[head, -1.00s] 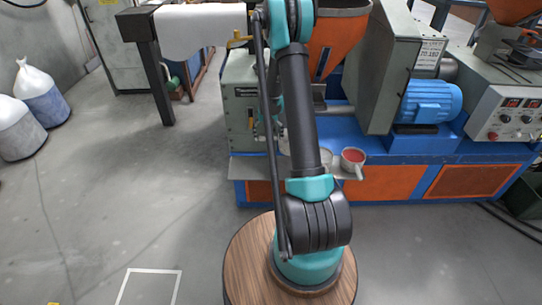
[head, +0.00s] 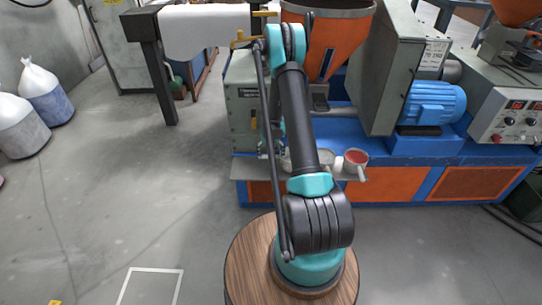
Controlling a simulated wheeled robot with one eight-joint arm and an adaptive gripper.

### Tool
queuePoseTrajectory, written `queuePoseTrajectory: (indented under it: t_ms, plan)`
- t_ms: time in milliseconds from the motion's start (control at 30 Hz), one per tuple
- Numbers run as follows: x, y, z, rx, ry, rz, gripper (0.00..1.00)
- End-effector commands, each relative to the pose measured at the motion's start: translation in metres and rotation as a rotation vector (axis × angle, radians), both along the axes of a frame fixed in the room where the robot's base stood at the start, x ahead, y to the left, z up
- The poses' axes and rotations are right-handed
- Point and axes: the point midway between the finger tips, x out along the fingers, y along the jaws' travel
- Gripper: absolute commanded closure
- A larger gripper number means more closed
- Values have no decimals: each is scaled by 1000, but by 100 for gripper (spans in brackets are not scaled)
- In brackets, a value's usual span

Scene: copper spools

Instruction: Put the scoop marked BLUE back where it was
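A scoop with red contents (head: 356,157) sits on the right of the narrow grey shelf (head: 244,168) on the machine's front, its pale handle pointing down and right. A second pale scoop (head: 327,158) stands just left of it, partly behind my arm. Another pale shape (head: 286,163), perhaps a scoop, shows at the left edge of my arm over the shelf. No BLUE marking can be read. My gripper is hidden behind my own upper arm, so I cannot see whether it holds anything.
An orange hopper (head: 332,40) rises behind my arm. A grey machine housing (head: 400,65) and a blue motor (head: 432,103) stand to the right. A white roll on a dark frame (head: 152,60) is at upper left.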

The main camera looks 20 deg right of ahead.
Motion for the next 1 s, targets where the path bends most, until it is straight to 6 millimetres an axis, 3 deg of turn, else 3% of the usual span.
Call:
queuePoseTrajectory:
  t_ms: [167, 200, 300, 733, 1000]
  plan:
    - [0, 0, -2, 0, 0, 0, 75]
    - [0, 0, -3, 0, 0, 0, 14]
    - [0, 0, -2, 0, 0, 0, 1]
    - [0, 0, 1, 0, 0, 0, 0]
    - [0, 1, 38, 0, 0, 0, 0]
